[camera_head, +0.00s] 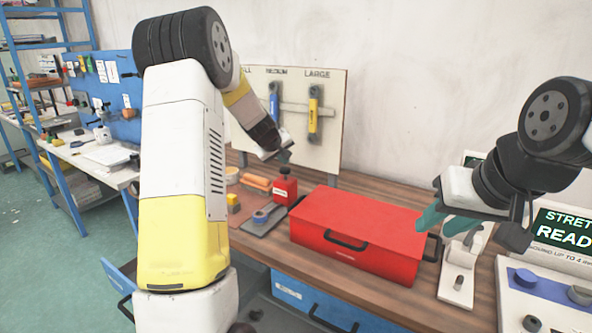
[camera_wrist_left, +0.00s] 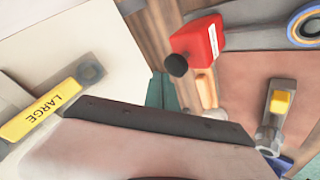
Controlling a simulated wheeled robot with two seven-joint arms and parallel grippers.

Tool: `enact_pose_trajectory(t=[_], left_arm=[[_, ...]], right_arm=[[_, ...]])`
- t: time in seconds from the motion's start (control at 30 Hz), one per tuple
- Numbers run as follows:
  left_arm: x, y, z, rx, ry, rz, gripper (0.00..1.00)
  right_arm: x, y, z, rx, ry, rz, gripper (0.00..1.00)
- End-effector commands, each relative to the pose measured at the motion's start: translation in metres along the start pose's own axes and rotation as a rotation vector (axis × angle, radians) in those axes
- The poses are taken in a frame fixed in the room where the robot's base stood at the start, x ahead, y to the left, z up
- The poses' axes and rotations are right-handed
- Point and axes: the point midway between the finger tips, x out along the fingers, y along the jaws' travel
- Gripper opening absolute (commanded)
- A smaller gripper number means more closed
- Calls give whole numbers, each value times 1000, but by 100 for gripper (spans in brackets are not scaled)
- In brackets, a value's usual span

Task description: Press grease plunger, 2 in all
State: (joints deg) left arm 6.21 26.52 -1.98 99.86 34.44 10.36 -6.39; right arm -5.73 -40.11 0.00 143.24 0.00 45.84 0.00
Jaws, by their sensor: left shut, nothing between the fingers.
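The red grease dispenser (camera_head: 285,190) with a black plunger knob on top (camera_head: 285,171) stands upright on the bench, left of the red toolbox. In the left wrist view the red dispenser (camera_wrist_left: 200,38) and its black knob (camera_wrist_left: 177,65) show at upper centre. My left gripper (camera_head: 287,154) is shut and empty, above the dispenser and a little apart from the knob. Its teal fingertips (camera_wrist_left: 161,92) show beside the knob in the wrist view. My right gripper (camera_head: 437,217) hangs near the right end of the toolbox; its finger opening is not clear.
A red toolbox (camera_head: 355,228) fills the middle bench. A grey plate with a blue-rimmed ring (camera_head: 263,215) lies in front of the dispenser. A tool board (camera_head: 328,90) stands behind. A white stand (camera_head: 457,285) and a control panel (camera_head: 540,295) are at right.

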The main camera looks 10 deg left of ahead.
Motion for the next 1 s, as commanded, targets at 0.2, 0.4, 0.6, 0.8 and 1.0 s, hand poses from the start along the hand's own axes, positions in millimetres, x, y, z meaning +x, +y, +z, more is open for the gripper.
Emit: enact_pose_trajectory(t=[0.2, 0.4, 0.6, 0.8, 1.0], left_arm=[[5, -4, 4, -1, -2, -2, 0], [6, -4, 4, 0, 0, 0, 0], [6, -5, 4, 0, 0, 0, 0], [8, -6, 6, 0, -1, -1, 0], [9, -7, 7, 1, -1, -1, 0]], right_arm=[[0, 0, 0, 0, 0, 0, 34], [0, 0, 0, 0, 0, 0, 34], [0, 0, 0, 0, 0, 0, 34], [0, 0, 0, 0, 0, 0, 34], [0, 0, 0, 0, 0, 0, 34]])
